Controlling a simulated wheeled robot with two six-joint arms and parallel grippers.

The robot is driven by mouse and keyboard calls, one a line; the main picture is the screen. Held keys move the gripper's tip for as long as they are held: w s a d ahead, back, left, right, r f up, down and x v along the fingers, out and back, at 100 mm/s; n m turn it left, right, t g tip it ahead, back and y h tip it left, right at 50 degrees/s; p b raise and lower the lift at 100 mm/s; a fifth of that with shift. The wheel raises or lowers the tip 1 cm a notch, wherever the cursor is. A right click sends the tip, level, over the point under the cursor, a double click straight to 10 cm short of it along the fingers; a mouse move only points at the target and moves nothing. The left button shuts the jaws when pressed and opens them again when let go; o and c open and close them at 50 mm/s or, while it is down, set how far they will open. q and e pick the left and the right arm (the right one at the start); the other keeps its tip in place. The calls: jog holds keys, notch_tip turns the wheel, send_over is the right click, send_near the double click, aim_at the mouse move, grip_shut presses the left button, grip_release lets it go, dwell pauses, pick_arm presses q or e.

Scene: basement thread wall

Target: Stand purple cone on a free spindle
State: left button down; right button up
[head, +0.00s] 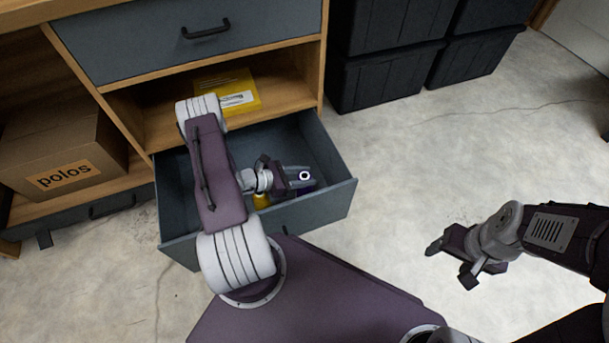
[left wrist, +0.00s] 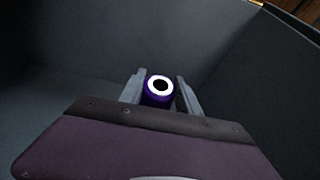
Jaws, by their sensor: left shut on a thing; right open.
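The purple cone (head: 305,189) is inside the open lower drawer, with its white-rimmed round end facing up. My left gripper (head: 300,175) reaches down into the drawer and is shut on it. In the left wrist view the purple cone (left wrist: 159,98) sits between the two grey fingers of the left gripper (left wrist: 160,90), its white ring and dark hole showing. I cannot tell whether the cone touches the drawer floor. My right gripper (head: 460,258) is open and empty above the bare floor at the right. No spindle is in view.
The open drawer (head: 336,200) has raised walls around my left gripper. A yellow object (head: 261,200) is partly hidden in it. A yellow packet (head: 235,92) lies on the shelf above. A "polos" box (head: 95,135) stands left; black bins (head: 385,80) stand behind. The floor at right is clear.

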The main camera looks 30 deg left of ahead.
pick_arm(q)
jog(key=c, duration=0.8)
grip_release()
jog(key=shift+f, duration=0.15)
jog(key=shift+o, duration=0.2)
jog(key=p+v, duration=0.5)
jog(key=v, duration=0.4)
jog(key=shift+p, duration=0.4)
